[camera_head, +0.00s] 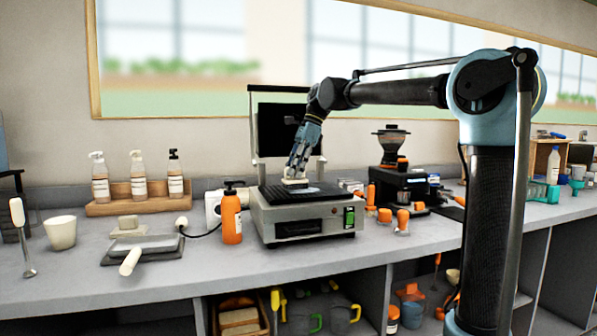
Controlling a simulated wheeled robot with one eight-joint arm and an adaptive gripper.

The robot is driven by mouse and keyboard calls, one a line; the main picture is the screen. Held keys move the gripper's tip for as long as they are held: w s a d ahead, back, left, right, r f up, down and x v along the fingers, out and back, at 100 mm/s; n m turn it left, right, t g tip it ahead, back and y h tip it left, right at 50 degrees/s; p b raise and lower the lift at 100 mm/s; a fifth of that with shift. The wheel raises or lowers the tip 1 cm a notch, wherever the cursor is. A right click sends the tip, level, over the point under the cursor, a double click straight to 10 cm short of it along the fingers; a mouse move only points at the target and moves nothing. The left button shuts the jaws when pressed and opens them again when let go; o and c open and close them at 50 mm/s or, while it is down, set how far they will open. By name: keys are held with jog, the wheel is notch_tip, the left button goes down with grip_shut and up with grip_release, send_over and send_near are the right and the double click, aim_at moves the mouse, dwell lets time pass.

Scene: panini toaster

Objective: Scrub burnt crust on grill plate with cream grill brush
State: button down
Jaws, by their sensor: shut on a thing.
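The panini toaster (308,223) stands on the counter with its lid (268,123) raised. Its dark ribbed grill plate (318,193) faces up. My gripper (297,173) points down over the left rear part of the plate, shut on the cream grill brush (295,184). The brush is at the plate's surface; whether its bristles touch cannot be told from here. The burnt crust cannot be made out; the brush and gripper cover part of the plate.
An orange bottle (231,218) stands close to the toaster's left side. A coffee grinder (391,145) and a black machine (398,187) are to the right. A wooden tray (140,205) holds pump bottles at the back left. The counter front (330,258) is clear.

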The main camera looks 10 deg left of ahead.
aim_at(304, 178)
jog(key=shift+d, duration=0.1)
dwell(0.3)
jog(key=shift+w+d, duration=0.4)
jog(key=shift+d, duration=0.25)
jog(key=shift+w+d, duration=0.35)
jog(key=shift+d, duration=0.25)
jog(key=shift+f, duration=0.55)
dwell(1.2)
jog(key=shift+w+d, duration=0.45)
jog(key=shift+d, duration=0.25)
jog(key=shift+w+d, duration=0.4)
jog(key=shift+d, duration=0.3)
jog(key=shift+s+a, duration=0.4)
jog(key=shift+a, duration=0.25)
jog(key=shift+s+a, duration=0.35)
jog(key=shift+a, duration=0.3)
jog(key=shift+s+a, duration=0.4)
jog(key=shift+a, duration=0.25)
